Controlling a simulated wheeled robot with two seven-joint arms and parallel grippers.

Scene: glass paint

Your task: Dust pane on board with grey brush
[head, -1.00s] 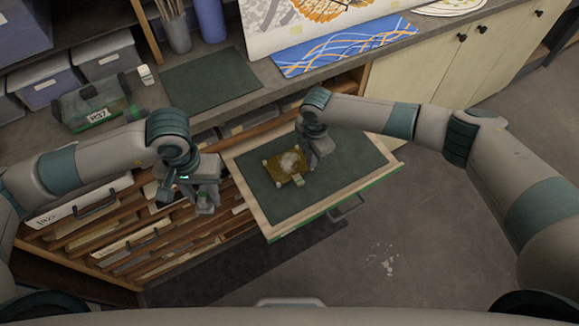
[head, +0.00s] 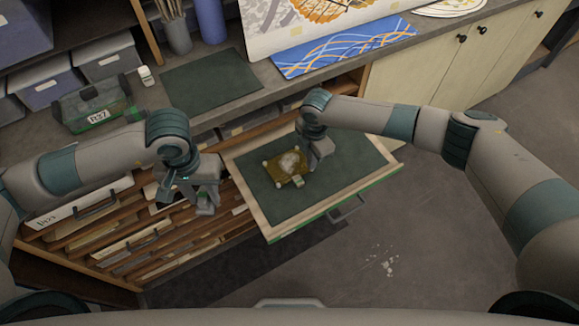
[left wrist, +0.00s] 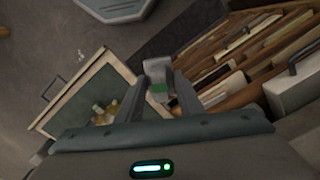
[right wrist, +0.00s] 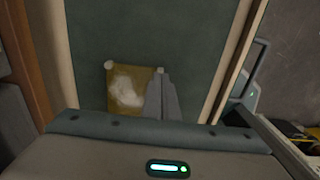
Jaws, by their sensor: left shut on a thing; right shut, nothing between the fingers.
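The amber pane (head: 278,168) with a whitish dusty patch lies on the dark green board (head: 345,160), which has a pale wooden frame. The pane also shows in the right wrist view (right wrist: 122,92), with pale pieces at its far corners. My right gripper (right wrist: 162,98) is shut and empty, its fingers over the pane's near right part; I cannot tell whether they touch it. My left gripper (head: 205,200) is left of the board, away from the pane. It is shut on a grey thing with a green patch, apparently the grey brush (left wrist: 157,70). Its bristles are not clear.
Open slots with panels (head: 130,245) lie below the left gripper. The counter behind holds a dark green mat (head: 212,82), a labelled green carrier (head: 92,105) and a blue patterned cloth (head: 345,47). Floor is clear right of the board.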

